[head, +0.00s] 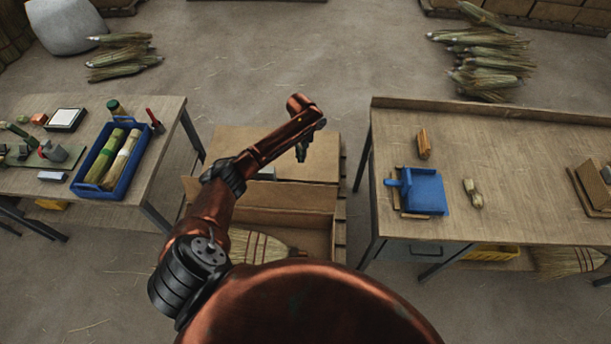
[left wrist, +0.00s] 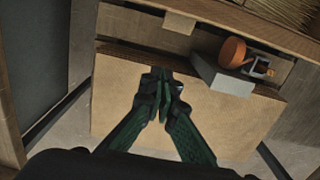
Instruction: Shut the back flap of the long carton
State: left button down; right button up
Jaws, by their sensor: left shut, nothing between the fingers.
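The long carton (head: 300,197) stands on the floor between two tables, with a broom (head: 258,246) lying inside it. Its back flap (head: 240,138) looks open, spread outward on the far side as a flat brown panel. The flap also fills the middle of the left wrist view (left wrist: 210,115). My left gripper (head: 302,154) is over the flap, fingers pointing down, shut and empty; its green fingers show in the left wrist view (left wrist: 160,88). I cannot tell if they touch the flap. My left arm hides part of the flap and carton. My right gripper is out of sight.
A grey block (left wrist: 222,75) and a round orange-brown thing (left wrist: 232,52) are near the flap's inner edge. The left table (head: 165,120) holds a blue tray (head: 78,187); the right table (head: 510,140) holds a blue dustpan (head: 428,192). Floor behind the carton is clear.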

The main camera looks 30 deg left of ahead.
pick_arm(q)
jog(key=s+d+f+p, duration=0.1)
jog(key=s+d+f, duration=0.1)
jog(key=f, duration=0.7)
jog(key=shift+s, duration=0.65)
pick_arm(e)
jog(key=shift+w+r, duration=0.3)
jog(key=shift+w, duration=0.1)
pick_arm(q)
jog(key=shift+a, duration=0.1)
